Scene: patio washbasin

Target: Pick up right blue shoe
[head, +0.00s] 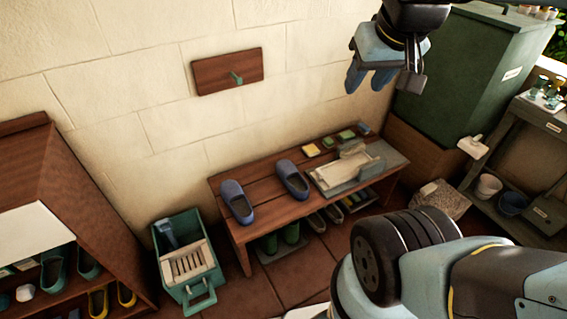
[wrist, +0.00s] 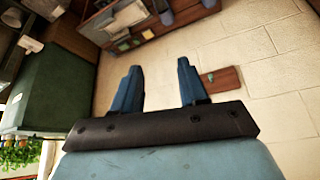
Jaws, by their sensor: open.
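Two blue slip-on shoes stand apart on a wooden bench (head: 262,214). The right blue shoe (head: 292,180) is beside a pale tray; the left blue shoe (head: 237,203) is nearer the bench's left end. In the wrist view, the right blue shoe (wrist: 166,16) and left blue shoe (wrist: 208,3) show small at the top edge. My gripper (head: 367,82) is open and empty, high up in front of the wall, above and to the right of both shoes. Its two blue fingers also show spread in the wrist view (wrist: 158,68).
A pale tray (head: 340,172) and small green and yellow blocks are on the bench's right half. Several shoes lie beneath. A green crate (head: 207,284) stands left of the bench, a shoe rack (head: 40,190) farther left. A green cabinet (head: 470,70) is at right; a wooden plaque (head: 215,75) hangs on the wall.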

